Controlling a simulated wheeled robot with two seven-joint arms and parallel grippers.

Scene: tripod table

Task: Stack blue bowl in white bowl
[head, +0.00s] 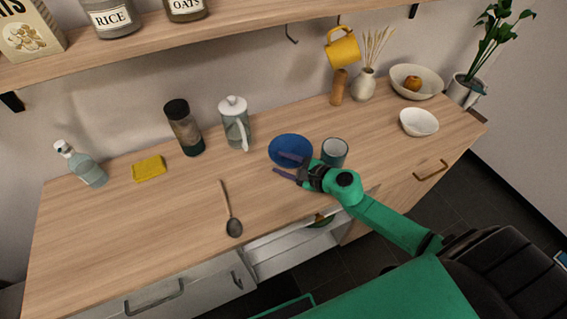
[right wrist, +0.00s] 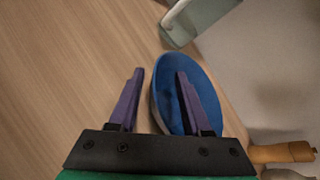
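The blue bowl (head: 289,147) stands upright on the wooden counter, near the middle of the head view. It also shows in the right wrist view (right wrist: 171,95). The white bowl (head: 419,123) stands empty on the counter to the right, apart from the blue bowl. My right gripper (head: 283,163) is open at the blue bowl's near rim. In the right wrist view, one purple finger (right wrist: 188,88) is over the bowl's inside and the other is outside, over the wood. I cannot tell whether the fingers touch the bowl. My left gripper is not in view.
A grey-blue cup (head: 334,152) stands just right of the blue bowl. A teapot (head: 235,124) is behind it to the left. A larger bowl (head: 431,82) holding an orange fruit stands behind the white bowl. A drawer (head: 290,252) is open below. The front left counter is mostly clear.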

